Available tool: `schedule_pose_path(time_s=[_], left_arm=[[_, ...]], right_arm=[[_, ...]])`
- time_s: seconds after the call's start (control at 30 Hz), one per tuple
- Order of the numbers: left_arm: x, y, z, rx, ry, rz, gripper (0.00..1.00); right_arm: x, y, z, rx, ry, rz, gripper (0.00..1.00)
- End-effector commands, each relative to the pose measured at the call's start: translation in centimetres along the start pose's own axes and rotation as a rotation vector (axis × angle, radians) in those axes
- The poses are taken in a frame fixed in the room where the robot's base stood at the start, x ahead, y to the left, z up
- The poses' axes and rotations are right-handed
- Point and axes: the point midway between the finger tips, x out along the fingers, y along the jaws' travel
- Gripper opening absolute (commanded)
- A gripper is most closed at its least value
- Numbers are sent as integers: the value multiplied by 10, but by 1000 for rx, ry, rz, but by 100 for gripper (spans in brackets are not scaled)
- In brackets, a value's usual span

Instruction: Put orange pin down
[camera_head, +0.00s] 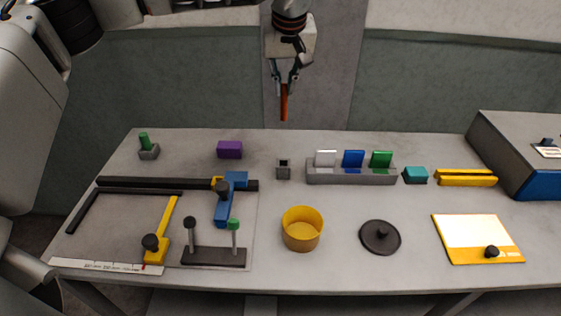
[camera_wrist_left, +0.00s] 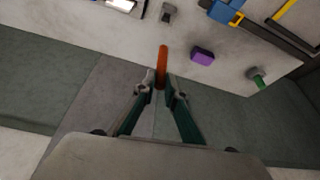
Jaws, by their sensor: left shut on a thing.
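My left gripper (camera_head: 285,79) is shut on the orange pin (camera_head: 284,104), which hangs roughly upright from the fingertips. In the head view they are beyond the table's back edge in the picture, above the small grey socket block (camera_head: 283,169). In the left wrist view the fingers (camera_wrist_left: 160,90) hold one end of the orange pin (camera_wrist_left: 162,60). The grey socket block (camera_wrist_left: 169,13) shows there near the top, apart from the pin. A green pin (camera_head: 145,140) stands in a similar grey block (camera_head: 149,152) at the back left. My right gripper is not in view.
A purple block (camera_head: 230,149) lies left of the socket block. A grey rack (camera_head: 350,174) with white, blue and green pieces stands to its right. A yellow cup (camera_head: 302,229) and black lid (camera_head: 380,237) are in front. The left side holds a black frame (camera_head: 140,184).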

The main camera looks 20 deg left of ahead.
Motion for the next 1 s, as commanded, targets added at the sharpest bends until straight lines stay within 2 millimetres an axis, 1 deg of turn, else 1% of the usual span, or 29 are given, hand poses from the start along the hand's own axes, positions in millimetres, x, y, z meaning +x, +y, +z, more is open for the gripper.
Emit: schedule_pose_path(time_s=[0.2, 0.4, 0.6, 0.7, 0.87, 1.0], left_arm=[[45, -1, 20, 1, -7, -3, 0], [90, -1, 38, 1, -6, -3, 0], [129, -1, 54, 1, -4, -1, 0], [140, -1, 58, 0, -2, -1, 0], [148, 0, 61, 0, -1, -1, 0], [162, 0, 68, 0, -3, -1, 0]], right_arm=[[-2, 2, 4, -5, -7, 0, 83], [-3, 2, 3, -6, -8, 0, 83], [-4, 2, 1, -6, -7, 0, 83], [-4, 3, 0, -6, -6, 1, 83], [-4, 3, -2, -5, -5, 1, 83], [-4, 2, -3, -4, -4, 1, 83]])
